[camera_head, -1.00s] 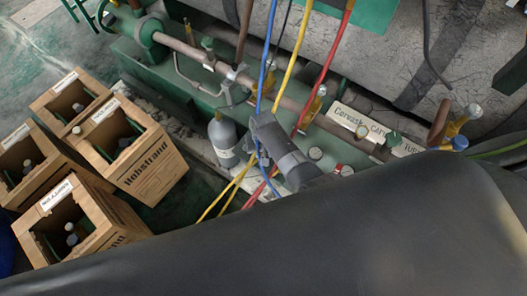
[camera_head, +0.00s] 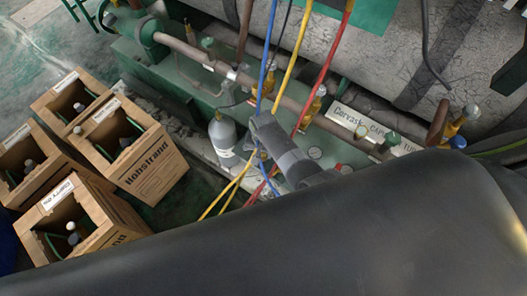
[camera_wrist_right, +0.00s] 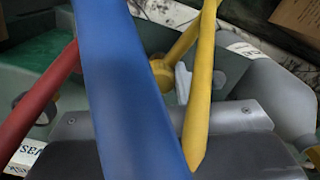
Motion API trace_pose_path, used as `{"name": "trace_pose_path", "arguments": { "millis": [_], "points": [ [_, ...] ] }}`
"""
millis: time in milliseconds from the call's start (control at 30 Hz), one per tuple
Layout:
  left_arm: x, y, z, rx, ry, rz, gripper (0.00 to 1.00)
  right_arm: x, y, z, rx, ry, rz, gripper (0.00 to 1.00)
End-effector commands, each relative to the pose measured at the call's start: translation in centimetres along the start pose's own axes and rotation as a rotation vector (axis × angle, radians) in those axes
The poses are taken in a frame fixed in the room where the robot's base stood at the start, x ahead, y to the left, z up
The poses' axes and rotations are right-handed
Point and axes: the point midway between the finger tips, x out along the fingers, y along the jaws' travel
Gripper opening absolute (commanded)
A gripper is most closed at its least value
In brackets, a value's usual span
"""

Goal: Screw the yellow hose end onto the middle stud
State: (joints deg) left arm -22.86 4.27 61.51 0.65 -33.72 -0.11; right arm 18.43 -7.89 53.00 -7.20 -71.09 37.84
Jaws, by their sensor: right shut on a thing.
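My right gripper (camera_head: 262,122) is by the hanging hoses in front of the green machine. Its fingers show at the bottom of the right wrist view (camera_wrist_right: 155,140). It is shut on the yellow hose (camera_head: 290,62), which runs down between the fingers in the right wrist view (camera_wrist_right: 202,95). The blue hose (camera_wrist_right: 125,80) crosses close in front of that camera and hides part of the grip. The red hose (camera_head: 328,62) hangs to the right. The middle stud cannot be made out; the gripper and hoses cover that area. My left gripper is not in view.
Several open cardboard crates (camera_head: 158,172) with bottles stand at the left. A grey bottle (camera_head: 222,135) stands just left of the gripper. A pipe (camera_head: 190,52), brass fittings (camera_head: 312,108) and a white label strip (camera_head: 350,122) lie along the green machine (camera_head: 175,75).

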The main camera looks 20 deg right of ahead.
Motion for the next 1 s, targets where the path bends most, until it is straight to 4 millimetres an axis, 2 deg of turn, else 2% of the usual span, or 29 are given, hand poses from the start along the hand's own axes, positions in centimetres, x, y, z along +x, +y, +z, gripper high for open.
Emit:
{"name": "trace_pose_path", "arguments": {
  "millis": [300, 733, 1000],
  "points": [
    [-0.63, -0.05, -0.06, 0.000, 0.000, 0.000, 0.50, 0.00, 0.04, 0.02, 0.264, 0.000, 0.001, 0.06],
    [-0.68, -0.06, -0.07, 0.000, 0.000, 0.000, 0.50, 0.08, 0.06, 0.06, 0.326, -0.001, 0.001, 0.06],
    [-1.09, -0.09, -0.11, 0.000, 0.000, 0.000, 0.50, 0.10, 0.09, 0.07, 0.565, -0.002, 0.002, 0.06]
  ]
}}
